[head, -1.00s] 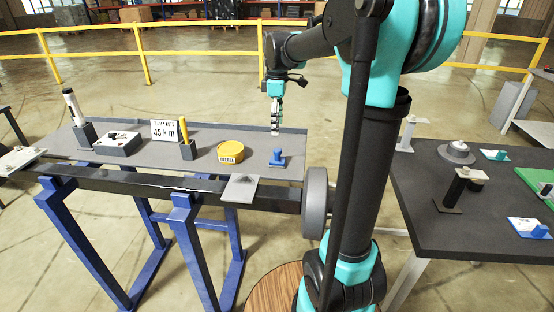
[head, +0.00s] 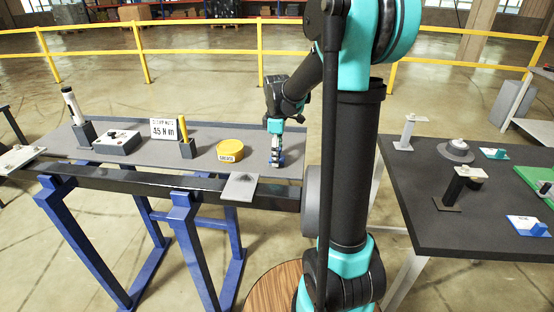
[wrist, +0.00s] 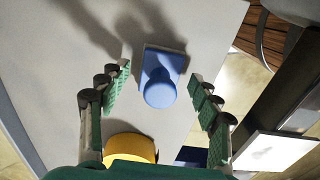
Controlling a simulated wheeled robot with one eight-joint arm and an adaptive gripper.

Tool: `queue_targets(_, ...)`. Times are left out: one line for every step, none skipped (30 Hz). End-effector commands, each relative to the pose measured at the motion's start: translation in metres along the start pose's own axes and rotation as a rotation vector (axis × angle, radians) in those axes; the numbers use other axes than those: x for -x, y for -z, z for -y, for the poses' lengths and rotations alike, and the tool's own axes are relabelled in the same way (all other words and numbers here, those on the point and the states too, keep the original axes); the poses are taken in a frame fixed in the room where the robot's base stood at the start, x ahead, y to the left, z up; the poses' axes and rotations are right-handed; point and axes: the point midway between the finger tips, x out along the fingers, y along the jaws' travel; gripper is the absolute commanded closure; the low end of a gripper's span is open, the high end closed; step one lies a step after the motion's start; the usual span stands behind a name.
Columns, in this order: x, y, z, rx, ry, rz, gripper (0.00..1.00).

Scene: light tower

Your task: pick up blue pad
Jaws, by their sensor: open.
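The blue pad (wrist: 163,75) has a square base with a round knob on top. It sits on the grey bench (head: 210,152) near its right end. In the head view the blue pad (head: 281,158) is mostly hidden behind my gripper (head: 276,155). In the wrist view my gripper (wrist: 162,100) is open, with one green-padded finger on each side of the pad's knob. The fingers show a gap to the knob on both sides and hold nothing.
A yellow tin (head: 230,150) stands left of the pad, and its edge (wrist: 130,148) shows in the wrist view. A yellow marker in a holder (head: 186,145), a sign and a grey box stand further left. A dark table (head: 430,215) with several parts is on the right.

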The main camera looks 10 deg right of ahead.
Motion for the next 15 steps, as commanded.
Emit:
queue_targets(-0.0021, 0.0001, -0.0001, 0.000, 0.000, 0.000, 0.36)
queue_targets(-0.0026, 0.0001, -0.0001, 0.000, 0.000, 0.000, 0.36)
queue_targets(-0.0029, 0.0001, -0.0001, 0.000, 0.000, 0.000, 0.36)
queue_targets(-0.0029, 0.0000, -0.0001, 0.000, 0.000, 0.000, 0.36)
queue_targets(-0.0028, 0.0000, 0.0000, 0.000, 0.000, 0.000, 0.36)
queue_targets(-0.0027, 0.0000, -0.0001, 0.000, 0.000, 0.000, 0.36)
queue_targets(-0.0027, 0.0000, 0.0000, 0.000, 0.000, 0.000, 0.36)
queue_targets(-0.0026, 0.0000, 0.0000, 0.000, 0.000, 0.000, 0.37)
queue_targets(-0.0026, 0.0000, 0.0000, 0.000, 0.000, 0.000, 0.42)
queue_targets(-0.0026, 0.0000, 0.0000, 0.000, 0.000, 0.000, 0.46)
queue_targets(-0.0026, 0.0000, 0.0000, 0.000, 0.000, 0.000, 0.50)
queue_targets(-0.0025, 0.0000, 0.0000, 0.000, 0.000, 0.000, 0.55)
queue_targets(-0.0025, 0.0000, 0.0000, 0.000, 0.000, 0.000, 0.59)
queue_targets(-0.0025, 0.0000, 0.0000, 0.000, 0.000, 0.000, 0.62)
queue_targets(-0.0025, 0.0000, 0.0000, 0.000, 0.000, 0.000, 0.67)
